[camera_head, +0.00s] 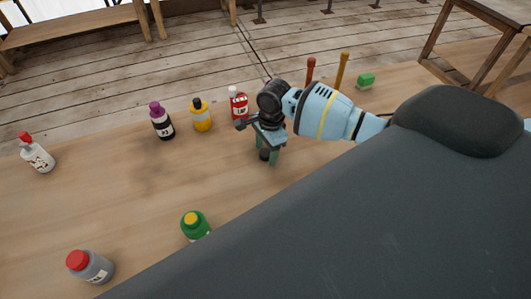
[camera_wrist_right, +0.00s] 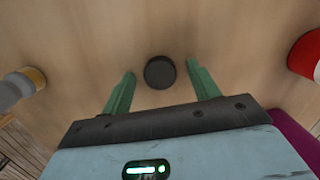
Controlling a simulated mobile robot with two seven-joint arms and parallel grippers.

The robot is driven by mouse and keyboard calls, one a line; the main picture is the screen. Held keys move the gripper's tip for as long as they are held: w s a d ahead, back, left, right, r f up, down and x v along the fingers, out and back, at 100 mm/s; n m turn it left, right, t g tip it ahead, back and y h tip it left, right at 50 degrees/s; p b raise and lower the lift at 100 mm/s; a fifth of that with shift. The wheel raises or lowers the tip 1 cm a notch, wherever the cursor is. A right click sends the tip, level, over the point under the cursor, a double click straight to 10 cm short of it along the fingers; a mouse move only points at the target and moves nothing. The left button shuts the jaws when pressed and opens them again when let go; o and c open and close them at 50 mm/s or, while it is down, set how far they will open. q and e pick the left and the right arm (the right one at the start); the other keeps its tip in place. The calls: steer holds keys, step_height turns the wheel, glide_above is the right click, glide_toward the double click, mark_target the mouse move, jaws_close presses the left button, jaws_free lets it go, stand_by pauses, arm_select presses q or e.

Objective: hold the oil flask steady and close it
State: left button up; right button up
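My right gripper (camera_head: 266,150) is open above the table, fingers pointing down. A small round black cap (camera_wrist_right: 159,72) lies between its green fingertips in the right wrist view, with a gap on each side. It shows as a dark piece (camera_head: 264,154) under the gripper in the head view. Labels are too small to read, so I cannot tell which bottle is the oil flask. The candidates include a yellow bottle (camera_head: 202,120) with a dark top, a dark purple-capped bottle (camera_head: 163,125) and a red bottle (camera_head: 238,106). My left gripper is not in view.
A white bottle with a red top (camera_head: 38,155) tilts at far left. A grey red-capped bottle (camera_head: 92,267) and a green yellow-capped bottle (camera_head: 195,226) stand near the front. Two upright handles (camera_head: 341,72) and a green block (camera_head: 366,81) sit behind my right arm. The table's (camera_head: 110,195) left middle is clear.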

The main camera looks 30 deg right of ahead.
mark_target(266, 152)
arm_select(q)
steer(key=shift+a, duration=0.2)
arm_select(e)
steer(key=c, duration=1)
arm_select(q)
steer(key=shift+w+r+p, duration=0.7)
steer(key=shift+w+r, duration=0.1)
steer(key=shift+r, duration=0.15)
arm_select(e)
step_height(266, 152, up, 10)
steer(key=shift+r, duration=0.1)
